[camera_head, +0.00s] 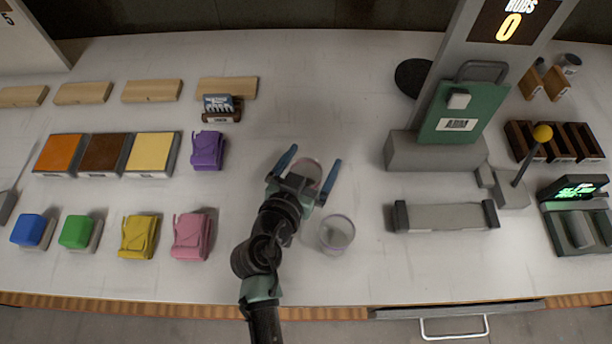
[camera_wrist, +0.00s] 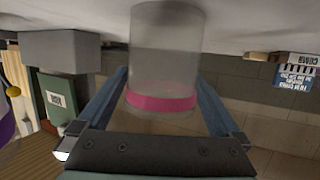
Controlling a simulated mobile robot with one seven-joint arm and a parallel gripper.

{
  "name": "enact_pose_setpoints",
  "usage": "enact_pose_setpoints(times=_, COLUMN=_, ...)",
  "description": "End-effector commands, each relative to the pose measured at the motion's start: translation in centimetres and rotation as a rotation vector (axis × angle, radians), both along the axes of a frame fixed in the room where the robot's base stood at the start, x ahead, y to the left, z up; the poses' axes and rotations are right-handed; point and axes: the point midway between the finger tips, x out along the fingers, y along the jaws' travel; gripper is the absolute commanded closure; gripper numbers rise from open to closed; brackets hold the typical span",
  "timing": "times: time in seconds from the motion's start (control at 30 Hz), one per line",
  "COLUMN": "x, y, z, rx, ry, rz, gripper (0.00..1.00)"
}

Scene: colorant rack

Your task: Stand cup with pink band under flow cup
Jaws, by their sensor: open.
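The cup with the pink band (camera_wrist: 166,60) is translucent, with the pink ring near its rim. It stands between the two blue fingers of my gripper (camera_wrist: 162,78) in the wrist view, which shows the scene upside down. In the head view the same cup (camera_head: 309,170) is partly hidden by my gripper (camera_head: 311,161). The fingers are spread on either side of it, with the jaws open. A second clear cup (camera_head: 337,233) with a bluish rim stands just right of my arm. I cannot make out a flow cup in either view.
A grey machine with a green plate (camera_head: 464,110) stands to the right, with a grey roller-like tray (camera_head: 446,216) in front. The table behind my gripper is clear.

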Motion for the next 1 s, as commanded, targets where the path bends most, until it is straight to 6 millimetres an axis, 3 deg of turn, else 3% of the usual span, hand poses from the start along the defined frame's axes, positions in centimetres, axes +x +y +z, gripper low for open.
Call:
enact_pose_setpoints(times=0.2, x=0.1, y=0.0, z=-0.1, rx=0.0, ry=0.001, rz=0.0, gripper=0.0)
enact_pose_setpoints(times=0.23, x=0.1, y=0.0, z=-0.1, rx=0.0, ry=0.001, rz=0.0, gripper=0.04)
enact_pose_setpoints(times=0.67, x=0.0, y=0.0, z=-0.1, rx=0.0, ry=0.0, rz=0.001, gripper=0.81)
enact_pose_setpoints(times=0.87, x=0.0, y=0.0, z=0.1, rx=0.001, ry=-0.001, rz=0.001, gripper=0.84)
enact_pose_setpoints(times=1.0, x=0.1, y=0.0, z=1.7, rx=0.001, ry=-0.005, rz=0.0, gripper=0.84)
